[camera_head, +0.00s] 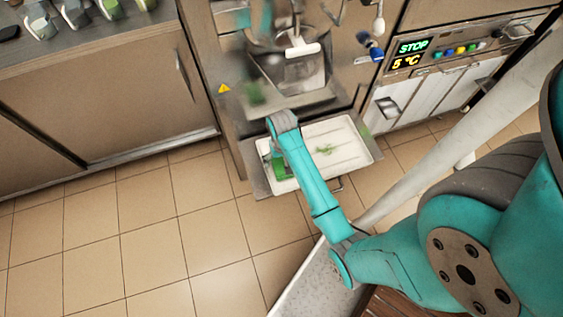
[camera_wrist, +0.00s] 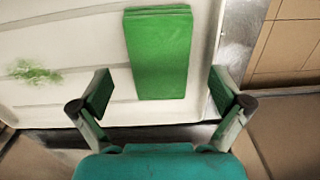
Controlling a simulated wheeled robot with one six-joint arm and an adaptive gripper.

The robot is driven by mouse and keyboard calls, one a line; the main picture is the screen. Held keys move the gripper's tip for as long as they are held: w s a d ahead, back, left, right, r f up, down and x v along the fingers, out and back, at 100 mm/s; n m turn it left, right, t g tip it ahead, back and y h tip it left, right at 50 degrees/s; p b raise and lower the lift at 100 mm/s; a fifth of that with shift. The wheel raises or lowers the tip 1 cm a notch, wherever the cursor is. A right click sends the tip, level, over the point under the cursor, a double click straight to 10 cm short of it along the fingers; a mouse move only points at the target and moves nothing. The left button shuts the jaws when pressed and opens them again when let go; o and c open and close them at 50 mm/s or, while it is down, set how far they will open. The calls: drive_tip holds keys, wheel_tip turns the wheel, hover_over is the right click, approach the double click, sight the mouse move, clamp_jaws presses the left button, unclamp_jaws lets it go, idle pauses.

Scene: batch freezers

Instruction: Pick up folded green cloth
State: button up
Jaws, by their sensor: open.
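The folded green cloth (camera_wrist: 158,52) lies flat at one end of a white tray (camera_wrist: 60,50) in the wrist view, a stacked rectangle near the tray's edge. My gripper (camera_wrist: 162,92) is open, with one finger on each side of the cloth's near end and a gap on both sides. It does not appear to touch the cloth. In the head view the cloth (camera_head: 279,168) shows at the left end of the tray (camera_head: 350,158), partly hidden by my arm. The fingers cannot be made out there.
A green smear (camera_wrist: 35,73) marks the tray. The tray sits on a pull-out shelf under a machine with a metal chute (camera_head: 295,75). A counter (camera_head: 90,50) stands at left. The tiled floor (camera_head: 150,230) is clear.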

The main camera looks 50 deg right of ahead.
drive_tip(key=shift+f, duration=1.15)
drive_tip(key=c, duration=1.2)
drive_tip(key=shift+r, duration=0.1)
